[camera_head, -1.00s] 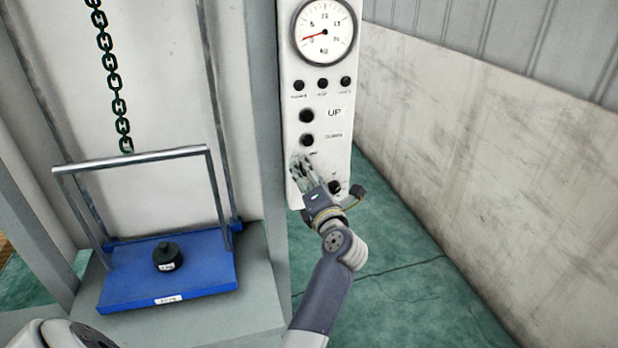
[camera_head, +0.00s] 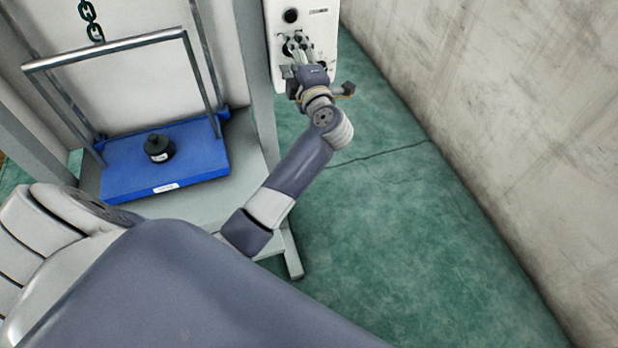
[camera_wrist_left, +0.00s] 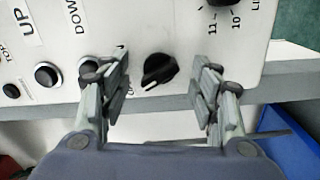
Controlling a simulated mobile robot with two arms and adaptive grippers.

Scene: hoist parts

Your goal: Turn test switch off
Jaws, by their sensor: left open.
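The white control panel (camera_head: 327,22) stands at the top of the head view, its upper part out of frame. In the left wrist view, a black rotary switch knob (camera_wrist_left: 159,70) sits on the panel, between my open left fingers with a gap on each side. I cannot read a label for it. My left gripper (camera_head: 297,42) is in front of the panel's lower part in the head view and hides the knob there; its fingers also show in the left wrist view (camera_wrist_left: 162,82). My right gripper is out of view.
A black button (camera_head: 291,15) is above the gripper. The wrist view shows UP (camera_wrist_left: 47,74) and DOWN (camera_wrist_left: 90,70) buttons and a numbered dial (camera_wrist_left: 220,3). A blue platform (camera_head: 120,180) carries a black weight (camera_head: 159,148). A wall (camera_head: 480,110) bounds the right; green floor lies between.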

